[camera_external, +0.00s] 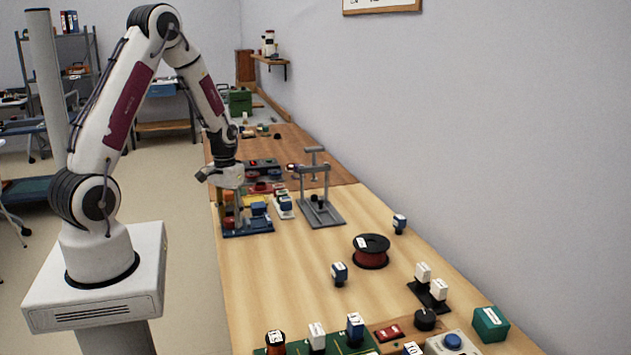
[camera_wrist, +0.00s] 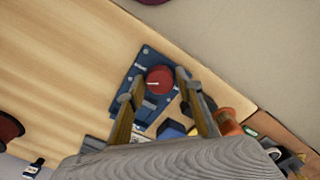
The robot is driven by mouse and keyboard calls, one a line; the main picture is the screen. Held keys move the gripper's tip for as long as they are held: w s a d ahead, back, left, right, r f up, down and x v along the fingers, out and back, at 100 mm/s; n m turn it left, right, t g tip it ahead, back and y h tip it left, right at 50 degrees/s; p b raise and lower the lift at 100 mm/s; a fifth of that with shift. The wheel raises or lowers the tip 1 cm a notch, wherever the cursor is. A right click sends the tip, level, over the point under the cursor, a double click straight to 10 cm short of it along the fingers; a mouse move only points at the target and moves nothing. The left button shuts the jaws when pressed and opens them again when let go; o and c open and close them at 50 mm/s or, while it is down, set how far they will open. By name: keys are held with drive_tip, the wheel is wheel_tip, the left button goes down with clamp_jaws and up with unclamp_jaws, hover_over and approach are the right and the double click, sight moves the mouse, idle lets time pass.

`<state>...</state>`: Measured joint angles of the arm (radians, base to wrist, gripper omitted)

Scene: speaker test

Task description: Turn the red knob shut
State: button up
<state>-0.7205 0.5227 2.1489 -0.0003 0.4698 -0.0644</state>
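The red knob (camera_wrist: 160,79) is round with a pale line on its top. It sits on a blue board (camera_wrist: 127,92) and also shows in the external view (camera_external: 229,222) near the board's front left corner. My gripper (camera_wrist: 160,84) is open. In the wrist view its two fingers appear on either side of the red knob, with nothing visibly held between them. In the external view my gripper (camera_external: 225,178) is above the board (camera_external: 247,232). I cannot tell whether the fingertips touch the knob or how high they are.
A blue knob (camera_external: 258,208) and an orange part (camera_wrist: 230,120) are close to the red knob. A grey stand (camera_external: 327,218) with an upright frame is to the right. A red spool (camera_external: 371,257) and stamp-like pieces stand nearer. Bare wood (camera_external: 262,275) lies in front of the board.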

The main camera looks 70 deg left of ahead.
sight(228, 220)
drive_tip(key=shift+r, duration=0.1)
wheel_tip(228, 220, up, 12)
idle(1.0)
idle(0.6)
drive_tip(key=s+d+r+m+t, duration=0.2)
drive_tip(key=s+d+r+m, duration=0.2)
drive_tip(key=d+r, duration=0.4)
drive_tip(key=s+d+r+m+t, duration=0.3)
drive_tip(key=s+d+r+m, duration=0.2)
drive_tip(key=d, duration=1.4)
drive_tip(key=shift+d+r+t, duration=0.25)
drive_tip(key=shift+r+t, duration=0.05)
drive_tip(key=shift+r, duration=1.35)
